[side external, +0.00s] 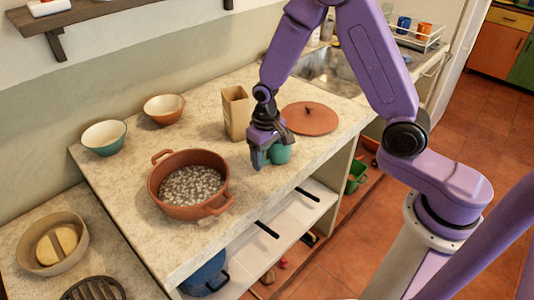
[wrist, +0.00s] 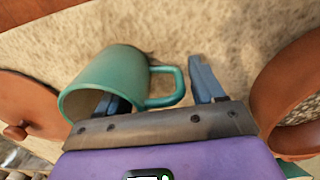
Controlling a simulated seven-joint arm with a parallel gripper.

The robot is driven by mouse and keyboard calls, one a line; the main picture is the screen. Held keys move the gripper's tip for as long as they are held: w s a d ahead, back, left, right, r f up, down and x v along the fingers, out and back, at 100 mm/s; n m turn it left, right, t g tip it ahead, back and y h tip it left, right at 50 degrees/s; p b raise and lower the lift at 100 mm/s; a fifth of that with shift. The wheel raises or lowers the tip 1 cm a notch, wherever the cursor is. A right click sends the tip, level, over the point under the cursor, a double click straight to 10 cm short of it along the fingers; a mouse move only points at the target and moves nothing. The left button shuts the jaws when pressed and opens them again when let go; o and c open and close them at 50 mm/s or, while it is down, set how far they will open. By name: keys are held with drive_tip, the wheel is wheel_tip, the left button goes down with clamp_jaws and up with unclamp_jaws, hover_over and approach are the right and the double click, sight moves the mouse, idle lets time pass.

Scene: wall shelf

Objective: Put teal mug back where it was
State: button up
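The teal mug (side external: 279,154) is on the stone counter in the side view, close to the front edge and partly hidden by my gripper (side external: 260,158). In the wrist view the mug (wrist: 108,82) lies toward the left finger, its handle pointing right. My gripper (wrist: 158,82) is open around the handle side. One finger shows at the mug's mouth, apparently inside it, and the other is beyond the handle with a gap. Whether the mug touches the counter is unclear.
A terracotta pot (side external: 190,184) of pebble-like contents stands left of my gripper. A brown lid (side external: 310,118) and a tan box (side external: 236,113) are close behind. Two bowls (side external: 104,137) (side external: 164,109) sit at the back left. A wooden wall shelf (side external: 75,15) is above.

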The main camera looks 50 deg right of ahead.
drive_tip(key=shift+r, duration=0.1)
drive_tip(key=r, duration=1.2)
drive_tip(key=shift+a+r, duration=0.15)
drive_tip(key=shift+a, duration=0.05)
drive_tip(key=s+d+r+n, duration=0.1)
drive_tip(key=s+n, duration=0.5)
drive_tip(key=s, duration=0.7)
drive_tip(key=s+d+r+n, duration=0.1)
drive_tip(key=s+n, duration=0.5)
drive_tip(key=s, duration=0.7)
drive_tip(key=shift+s+r+n+y, duration=0.35)
drive_tip(key=shift+n+y, duration=0.05)
